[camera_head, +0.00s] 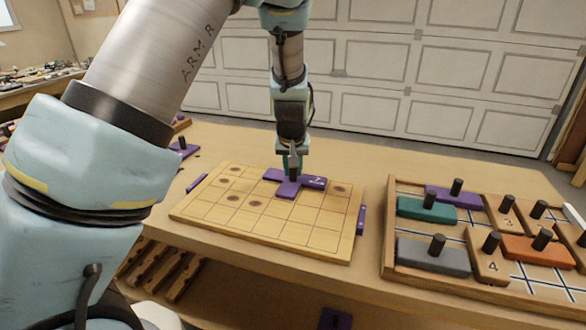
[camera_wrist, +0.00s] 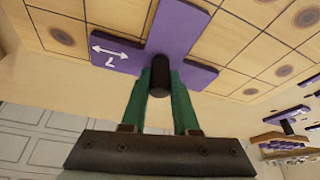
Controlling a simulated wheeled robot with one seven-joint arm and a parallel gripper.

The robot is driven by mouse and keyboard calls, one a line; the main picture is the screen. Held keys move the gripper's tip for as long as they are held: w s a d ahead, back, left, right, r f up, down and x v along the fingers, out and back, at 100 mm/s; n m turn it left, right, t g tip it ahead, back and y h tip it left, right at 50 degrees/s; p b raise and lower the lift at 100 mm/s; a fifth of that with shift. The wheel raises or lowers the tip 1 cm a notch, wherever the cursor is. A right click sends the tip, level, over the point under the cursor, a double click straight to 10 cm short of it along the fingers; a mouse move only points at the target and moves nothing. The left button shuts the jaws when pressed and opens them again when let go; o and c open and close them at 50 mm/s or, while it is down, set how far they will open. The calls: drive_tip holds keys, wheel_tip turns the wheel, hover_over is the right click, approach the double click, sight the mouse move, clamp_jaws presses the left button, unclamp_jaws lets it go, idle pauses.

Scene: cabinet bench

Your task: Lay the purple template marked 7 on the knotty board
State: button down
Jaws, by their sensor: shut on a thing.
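The purple template (camera_head: 288,189) is T-shaped and lies flat at or just above the far edge of the knotty board (camera_head: 310,236); I cannot tell if it touches. In the wrist view the template (camera_wrist: 180,28) shows a white double arrow and a mark like an upside-down 7. My gripper (camera_head: 293,170) is shut on its dark upright peg, with green fingers either side in the wrist view (camera_wrist: 158,88). The board is a pale grid with several brown knots, some left of the template and one to its right.
A wooden tray (camera_head: 388,262) at the right holds teal, purple, grey and orange pegged pieces. Purple strips stand at the board's left (camera_head: 197,184) and right (camera_head: 361,220) sides. Another purple pegged piece (camera_head: 184,149) lies behind left.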

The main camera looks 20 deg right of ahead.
idle(0.7)
drive_tip(key=shift+c, duration=1)
unclamp_jaws()
drive_tip(key=shift+f, duration=0.1)
drive_tip(key=shift+r+p, duration=3.55)
drive_tip(key=shift+r, duration=0.55)
drive_tip(key=shift+f, duration=0.1)
